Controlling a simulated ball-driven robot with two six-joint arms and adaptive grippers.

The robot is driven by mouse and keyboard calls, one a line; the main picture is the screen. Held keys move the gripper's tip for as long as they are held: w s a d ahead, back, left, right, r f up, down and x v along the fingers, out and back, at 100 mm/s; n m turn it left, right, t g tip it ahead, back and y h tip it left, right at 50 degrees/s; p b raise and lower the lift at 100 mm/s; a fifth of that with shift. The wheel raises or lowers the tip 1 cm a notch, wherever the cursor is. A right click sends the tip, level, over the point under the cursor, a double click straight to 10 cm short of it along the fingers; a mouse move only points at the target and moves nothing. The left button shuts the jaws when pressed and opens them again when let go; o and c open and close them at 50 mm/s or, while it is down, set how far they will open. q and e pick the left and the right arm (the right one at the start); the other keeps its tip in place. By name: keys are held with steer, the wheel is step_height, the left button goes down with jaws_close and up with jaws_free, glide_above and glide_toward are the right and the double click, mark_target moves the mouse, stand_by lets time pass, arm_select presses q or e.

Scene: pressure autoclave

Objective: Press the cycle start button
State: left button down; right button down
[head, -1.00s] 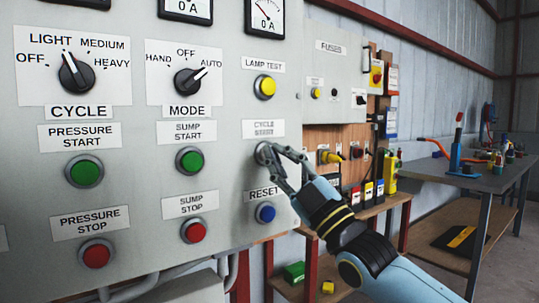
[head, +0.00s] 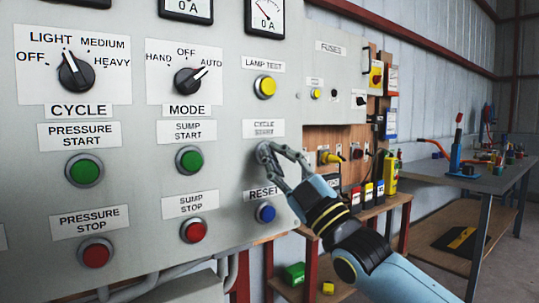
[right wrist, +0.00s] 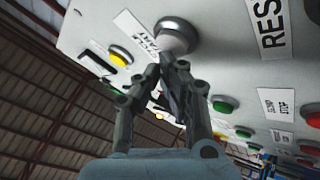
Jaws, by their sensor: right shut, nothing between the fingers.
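The cycle start button (right wrist: 177,36) shows in the right wrist view as a pale round cap in a grey ring, beside its white label. In the head view its label (head: 263,128) sits above it, between the lamp test and reset buttons, and my fingers largely cover the button. My right gripper (head: 268,153) is shut and empty, its fingertips at the button from the lower right. In the right wrist view the closed fingertips (right wrist: 168,62) overlap the button's near edge. I cannot tell whether they touch it. My left gripper is in neither view.
The blue reset button (head: 265,213) lies just below my fingers, and the yellow lamp test button (head: 265,87) above. Green sump start (head: 189,160) and red sump stop (head: 194,230) are to the left. A grey workbench (head: 470,178) stands at the right.

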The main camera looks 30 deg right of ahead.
steer(key=shift+w, duration=0.45)
stand_by(0.4)
steer(key=shift+s, duration=0.1)
steer(key=shift+s+p, duration=0.6)
steer(key=shift+s, duration=0.2)
steer(key=s+p, duration=0.4)
steer(key=s, duration=0.1)
steer(key=shift+d, duration=0.2)
steer(key=shift+f, duration=0.1)
stand_by(0.7)
